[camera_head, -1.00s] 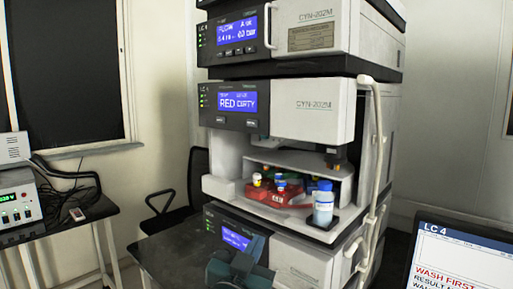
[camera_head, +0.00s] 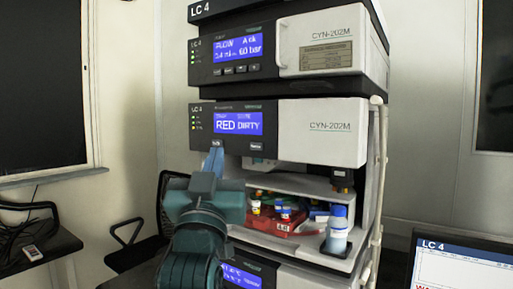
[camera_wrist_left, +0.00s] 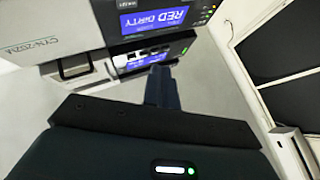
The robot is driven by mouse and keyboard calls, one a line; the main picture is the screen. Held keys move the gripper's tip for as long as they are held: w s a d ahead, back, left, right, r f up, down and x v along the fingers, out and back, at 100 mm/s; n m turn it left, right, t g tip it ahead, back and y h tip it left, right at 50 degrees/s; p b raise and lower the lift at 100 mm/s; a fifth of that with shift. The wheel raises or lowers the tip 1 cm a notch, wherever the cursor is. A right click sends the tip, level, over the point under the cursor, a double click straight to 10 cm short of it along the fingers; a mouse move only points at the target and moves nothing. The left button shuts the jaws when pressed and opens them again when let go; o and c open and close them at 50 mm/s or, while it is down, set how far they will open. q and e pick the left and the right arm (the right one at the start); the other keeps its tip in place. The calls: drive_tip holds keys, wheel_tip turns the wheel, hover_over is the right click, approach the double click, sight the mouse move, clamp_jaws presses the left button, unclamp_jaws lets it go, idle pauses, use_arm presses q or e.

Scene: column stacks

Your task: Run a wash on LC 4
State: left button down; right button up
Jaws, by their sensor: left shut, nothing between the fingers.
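Two small buttons sit under that display; the right one (camera_head: 255,147) is clear, the left one (camera_head: 216,145) is just above my fingertips. My left gripper (camera_head: 213,160) is shut and empty, pointing up at the left button; I cannot tell whether it touches. In the left wrist view the shut fingers (camera_wrist_left: 162,88) reach towards the modules, below the display (camera_wrist_left: 154,20). A red vial tray (camera_head: 270,224) and a blue-capped bottle (camera_head: 338,230) stand in the open bay. My right gripper is out of view.
Above is a pump module (camera_head: 335,40) showing flow and 60 bar. A monitor (camera_head: 458,268) labelled LC 4 stands at the lower right, its text mostly cut off. A black chair (camera_head: 130,235) is behind my arm. White tubing runs down the stack's right side.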

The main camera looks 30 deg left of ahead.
sight(256, 146)
use_arm(q)
drive_tip(key=shift+r, duration=0.1)
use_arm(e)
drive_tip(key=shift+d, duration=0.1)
use_arm(q)
drive_tip(key=shift+w+d+b, duration=0.2)
drive_tip(key=shift+w+b, duration=0.15)
drive_tip(key=shift+w, duration=1.85)
drive_tip(key=shift+w+d+b, duration=0.15)
drive_tip(key=shift+w+b, duration=0.2)
drive_tip(key=shift+w, duration=1.8)
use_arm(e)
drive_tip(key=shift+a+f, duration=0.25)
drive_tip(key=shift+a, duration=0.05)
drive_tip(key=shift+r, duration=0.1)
use_arm(q)
drive_tip(key=shift+w, duration=0.15)
drive_tip(key=shift+w, duration=0.25)
